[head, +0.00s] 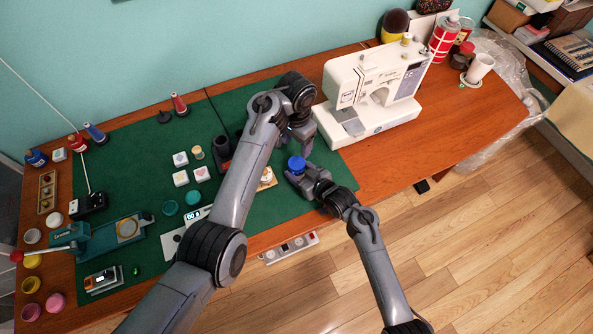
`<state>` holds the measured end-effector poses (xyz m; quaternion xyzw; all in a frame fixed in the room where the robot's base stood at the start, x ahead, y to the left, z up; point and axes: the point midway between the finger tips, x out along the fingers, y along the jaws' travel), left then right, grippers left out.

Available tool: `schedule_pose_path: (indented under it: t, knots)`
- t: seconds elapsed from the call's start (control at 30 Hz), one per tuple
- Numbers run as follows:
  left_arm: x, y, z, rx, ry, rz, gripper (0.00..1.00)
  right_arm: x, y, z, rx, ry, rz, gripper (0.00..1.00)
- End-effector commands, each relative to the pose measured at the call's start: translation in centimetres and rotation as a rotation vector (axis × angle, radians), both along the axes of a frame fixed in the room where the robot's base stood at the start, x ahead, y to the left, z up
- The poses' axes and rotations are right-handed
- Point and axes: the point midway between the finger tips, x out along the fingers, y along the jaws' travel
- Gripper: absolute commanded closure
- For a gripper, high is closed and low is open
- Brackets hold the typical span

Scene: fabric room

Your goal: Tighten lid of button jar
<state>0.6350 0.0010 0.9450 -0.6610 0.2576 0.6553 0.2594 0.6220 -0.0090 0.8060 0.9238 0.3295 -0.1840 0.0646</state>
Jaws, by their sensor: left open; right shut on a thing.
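The button jar shows mainly as its round blue lid (297,164); its body is mostly hidden by my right gripper. The jar is at the right part of the green mat (335,158), near the table's front edge. My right gripper (298,176) is shut on the jar from the front right. My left gripper (292,146) is open just behind and above the lid, pointing down. A small gap seems to lie between its fingers and the lid. How tightly the lid sits cannot be told.
A white sewing machine (372,88) stands close to the right of my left gripper. White button cards (181,178), teal lids (170,208) and a dark holder (222,150) lie left of my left arm.

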Motion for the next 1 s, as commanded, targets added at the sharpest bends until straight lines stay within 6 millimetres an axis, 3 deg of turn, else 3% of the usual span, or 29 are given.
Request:
schedule_pose_path:
  t: [0.57, 1.0]
  knots:
    - [-0.3, 0.0, -1.2, 0.002, 0.011, -0.005, 0.35, -0.1, 0.0, -0.1, 0.000, 0.002, 0.001, 1.00]
    - [-0.4, 0.0, -6.5, 0.002, 0.011, -0.005, 0.35, -0.1, 0.0, -0.1, 0.000, 0.002, 0.001, 1.00]
